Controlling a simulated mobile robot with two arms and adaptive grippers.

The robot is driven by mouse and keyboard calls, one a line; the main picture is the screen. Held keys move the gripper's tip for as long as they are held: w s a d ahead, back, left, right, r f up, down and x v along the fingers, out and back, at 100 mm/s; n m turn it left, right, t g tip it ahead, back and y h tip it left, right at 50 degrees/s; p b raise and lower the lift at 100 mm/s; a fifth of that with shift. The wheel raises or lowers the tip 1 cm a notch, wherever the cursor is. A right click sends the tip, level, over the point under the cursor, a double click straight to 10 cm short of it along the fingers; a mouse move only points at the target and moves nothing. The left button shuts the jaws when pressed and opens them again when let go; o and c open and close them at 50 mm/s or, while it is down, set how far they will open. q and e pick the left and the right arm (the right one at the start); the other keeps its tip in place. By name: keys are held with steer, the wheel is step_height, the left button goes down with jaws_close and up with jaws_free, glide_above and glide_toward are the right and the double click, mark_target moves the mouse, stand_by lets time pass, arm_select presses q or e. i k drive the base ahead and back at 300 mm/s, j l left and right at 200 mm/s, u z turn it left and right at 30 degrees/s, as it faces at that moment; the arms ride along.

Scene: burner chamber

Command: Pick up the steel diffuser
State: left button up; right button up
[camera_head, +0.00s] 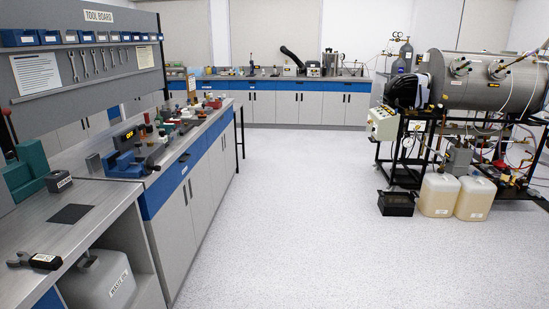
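I cannot pick out the steel diffuser with certainty in the head view; the small parts on the workbench are too small to tell apart. Several small metal, red and dark items stand crowded on the long workbench (207,133) at the left. A large horizontal steel chamber (490,82) stands on a black frame at the right. Neither of my grippers is in view.
A tool board (88,70) with wrenches and blue bins rises behind the left bench. A black tool (35,260) lies at the near left, above a grey waste container (102,283). Two jugs (440,195) and a black box (396,203) stand right. The middle floor is clear.

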mark_target(204, 108)
steer(key=i, duration=2.25)
steer(key=i+u, duration=0.1)
steer(key=i, duration=0.65)
steer(key=i+l, duration=0.1)
steer(key=i, duration=0.65)
steer(key=i+u, duration=0.15)
steer(key=i, duration=0.6)
